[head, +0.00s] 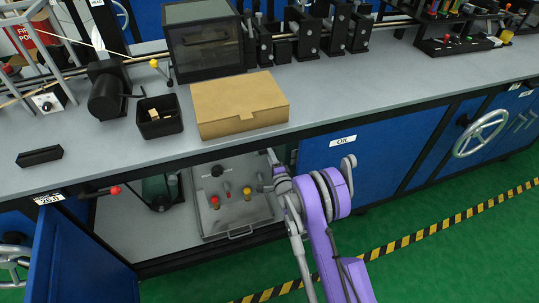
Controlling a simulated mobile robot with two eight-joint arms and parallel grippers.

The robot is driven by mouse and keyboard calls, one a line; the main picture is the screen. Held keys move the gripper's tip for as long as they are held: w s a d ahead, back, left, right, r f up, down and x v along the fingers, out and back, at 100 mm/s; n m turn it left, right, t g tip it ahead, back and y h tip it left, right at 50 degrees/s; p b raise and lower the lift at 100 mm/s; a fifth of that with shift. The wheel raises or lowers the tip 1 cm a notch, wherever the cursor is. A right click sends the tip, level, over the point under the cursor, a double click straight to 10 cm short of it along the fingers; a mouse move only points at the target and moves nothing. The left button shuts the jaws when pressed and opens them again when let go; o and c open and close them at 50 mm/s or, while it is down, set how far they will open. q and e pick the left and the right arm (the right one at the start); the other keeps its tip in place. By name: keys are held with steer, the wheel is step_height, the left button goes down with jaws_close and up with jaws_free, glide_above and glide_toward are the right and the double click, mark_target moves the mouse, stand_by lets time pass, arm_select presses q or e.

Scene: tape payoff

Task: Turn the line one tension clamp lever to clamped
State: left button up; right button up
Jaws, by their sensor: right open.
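I cannot tell for sure which part is the line one tension clamp lever. A small lever with a yellow knob (154,64) stands on the bench top at upper left, beside a black round housing (106,92). A lever with a red knob (115,190) sticks out at the bench's front edge. My right gripper (264,182) is on the end of the purple arm, in front of the open cabinet. It is open, with nothing seen between its fingers, and well away from both levers. My left gripper is out of view.
A cardboard box (240,104), a black bin (160,117) and a dark case (205,42) stand on the grey bench (340,110). A tray (233,207) with coloured knobs sits in the open cabinet. A blue door (80,262) hangs open at lower left.

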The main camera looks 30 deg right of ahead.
steer(key=shift+c, duration=0.2)
jaws_close()
stand_by(1.2)
